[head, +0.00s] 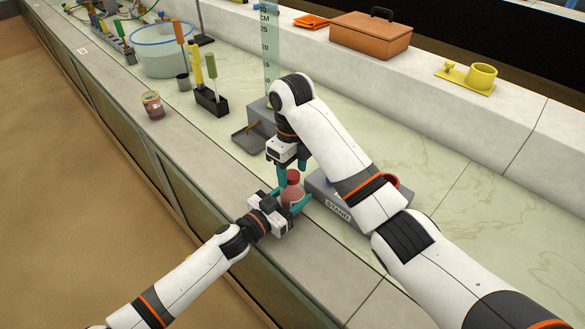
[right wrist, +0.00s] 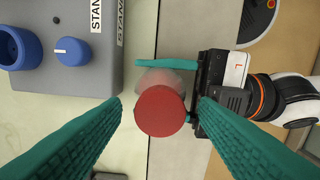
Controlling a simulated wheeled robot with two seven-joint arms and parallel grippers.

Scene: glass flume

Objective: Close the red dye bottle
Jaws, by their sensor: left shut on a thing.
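The red dye bottle (head: 292,191) is a small clear bottle with pinkish-red contents, standing upright near the front edge of the bench. Its red cap (head: 293,176) sits on top, and the cap also shows from above in the right wrist view (right wrist: 160,111). I cannot tell how tight it is. My left gripper (head: 294,198) is shut on the bottle's body from the front. My right gripper (head: 291,169) points down over the bottle. Its teal fingers are open, one on each side of the cap, with visible gaps in the right wrist view (right wrist: 161,100).
A grey stand box (head: 338,212) with a blue knob (right wrist: 71,51) is close beside the bottle. A grey tray (head: 248,141), a jar (head: 153,106) and a black rack (head: 211,101) stand farther along the bench. The bench edge is close in front.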

